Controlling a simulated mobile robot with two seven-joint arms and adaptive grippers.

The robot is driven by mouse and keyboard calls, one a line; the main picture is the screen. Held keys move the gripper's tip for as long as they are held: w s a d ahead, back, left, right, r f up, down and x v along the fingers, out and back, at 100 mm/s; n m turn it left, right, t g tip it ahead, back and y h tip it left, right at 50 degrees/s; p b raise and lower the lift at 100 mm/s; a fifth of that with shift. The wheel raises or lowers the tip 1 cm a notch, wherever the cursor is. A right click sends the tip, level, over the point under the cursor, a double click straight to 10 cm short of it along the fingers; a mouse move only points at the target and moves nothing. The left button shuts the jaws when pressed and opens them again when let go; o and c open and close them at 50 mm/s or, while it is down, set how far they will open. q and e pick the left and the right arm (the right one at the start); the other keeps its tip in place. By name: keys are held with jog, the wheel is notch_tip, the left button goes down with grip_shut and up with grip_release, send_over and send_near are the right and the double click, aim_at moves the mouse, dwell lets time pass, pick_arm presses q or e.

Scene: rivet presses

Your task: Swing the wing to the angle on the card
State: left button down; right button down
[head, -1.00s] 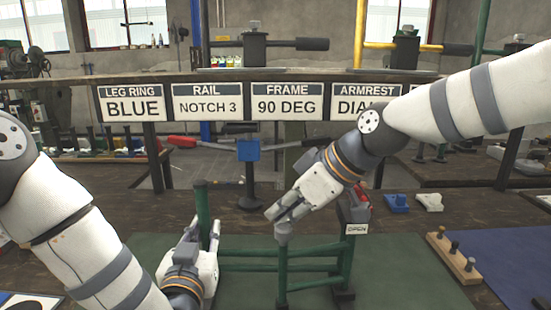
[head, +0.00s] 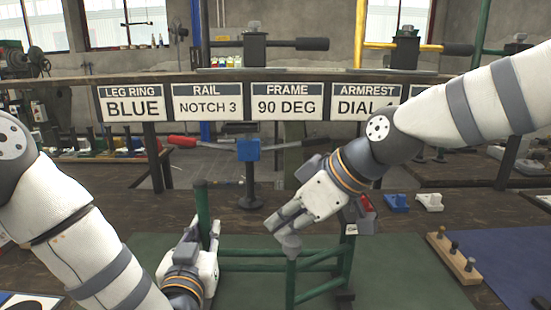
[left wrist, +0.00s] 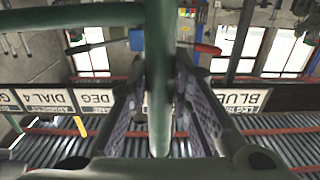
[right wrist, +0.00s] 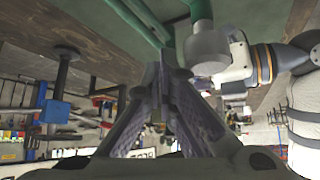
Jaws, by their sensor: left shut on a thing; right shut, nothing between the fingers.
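The card headed FRAME (head: 287,103) reads 90 DEG. A green tube frame stands on the green mat, with a left post (head: 203,205) and back rails (head: 255,267). The wing (head: 320,293) runs from the right-hand corner post toward me and left, ending in a green post with a grey cap (head: 291,246). My left gripper (head: 213,232) is shut on the left post, which also shows in the left wrist view (left wrist: 158,80). My right gripper (head: 280,226) is shut and empty beside the grey cap; the cap shows close by its fingers in the right wrist view (right wrist: 207,50). Contact is unclear.
A blue-topped stand (head: 248,160) with red and black handles rises behind the frame. A wooden peg block (head: 455,258) lies right of the mat. Blue (head: 397,202) and white (head: 430,202) small parts lie at the back right. My right forearm partly hides a red clamp (head: 367,204).

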aim_at(291, 236)
jog(key=shift+s+d, duration=0.25)
jog(key=shift+s, duration=0.65)
jog(key=shift+s+d, duration=0.2)
jog(key=shift+s, duration=0.65)
jog(key=shift+s+d, duration=0.55)
jog(key=shift+s, duration=0.3)
jog(key=shift+s+d, duration=0.5)
jog(key=shift+s, duration=0.35)
jog(key=shift+s+d, duration=1.35)
jog(key=shift+d, duration=0.15)
